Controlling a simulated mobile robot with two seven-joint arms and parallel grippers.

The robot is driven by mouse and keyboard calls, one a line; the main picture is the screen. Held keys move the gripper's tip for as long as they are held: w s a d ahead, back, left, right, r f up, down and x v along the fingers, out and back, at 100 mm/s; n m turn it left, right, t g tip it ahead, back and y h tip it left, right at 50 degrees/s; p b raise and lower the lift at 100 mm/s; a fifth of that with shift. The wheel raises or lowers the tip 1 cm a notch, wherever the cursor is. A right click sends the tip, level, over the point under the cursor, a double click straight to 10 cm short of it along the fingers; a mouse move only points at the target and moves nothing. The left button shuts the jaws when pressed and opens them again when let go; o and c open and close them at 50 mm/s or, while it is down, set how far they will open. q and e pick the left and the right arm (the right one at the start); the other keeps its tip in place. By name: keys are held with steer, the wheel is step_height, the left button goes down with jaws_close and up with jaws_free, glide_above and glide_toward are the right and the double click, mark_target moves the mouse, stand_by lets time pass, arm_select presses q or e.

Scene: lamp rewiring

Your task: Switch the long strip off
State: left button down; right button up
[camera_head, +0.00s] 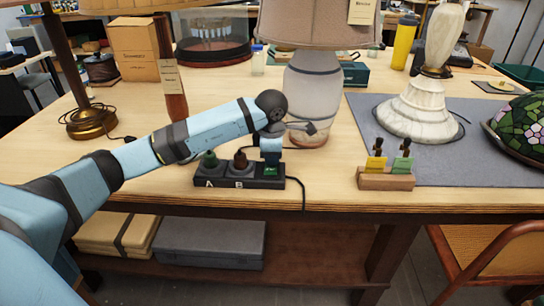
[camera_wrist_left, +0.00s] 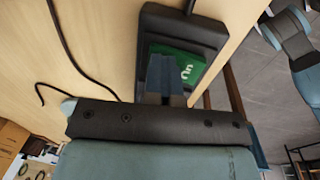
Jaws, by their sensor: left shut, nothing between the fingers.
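A black power strip (camera_head: 216,183), labelled A and B, lies along the front edge of the table. A green plug and a brown plug stand in it. A green switch (camera_head: 278,173) with white marks is at its right end. My left gripper (camera_head: 271,161) points down over this end, shut and empty. In the left wrist view, the fingers (camera_wrist_left: 165,82) overlap the green switch (camera_wrist_left: 183,64) on the black strip (camera_wrist_left: 187,22); I cannot tell whether they touch it. The white marks are not readable. My right gripper is not in view.
A wooden block (camera_head: 388,182) holding two tagged plugs stands right of the strip. Behind are a frosted lamp (camera_head: 312,98), a white lamp base (camera_head: 420,110) on a grey mat and a brass lamp foot (camera_head: 90,122). A black cord (camera_wrist_left: 72,48) lies beside the strip.

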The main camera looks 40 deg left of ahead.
arm_select(q)
steer(key=shift+s+d, duration=0.1)
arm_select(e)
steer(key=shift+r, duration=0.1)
arm_select(q)
steer(key=shift+s+d+r+p, duration=0.2)
steer(key=shift+s+d+p, duration=0.1)
steer(key=shift+s, duration=0.25)
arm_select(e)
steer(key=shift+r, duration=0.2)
arm_select(q)
steer(key=r+p, duration=0.1)
steer(key=r, duration=0.2)
steer(key=r+p, duration=0.1)
steer(key=shift+w+a+r+p, duration=0.25)
steer(key=shift+a+p, duration=0.05)
steer(key=shift+a, duration=0.1)
step_height(320, 180, up, 9)
steer(key=w, duration=0.1)
steer(key=shift+r, duration=0.2)
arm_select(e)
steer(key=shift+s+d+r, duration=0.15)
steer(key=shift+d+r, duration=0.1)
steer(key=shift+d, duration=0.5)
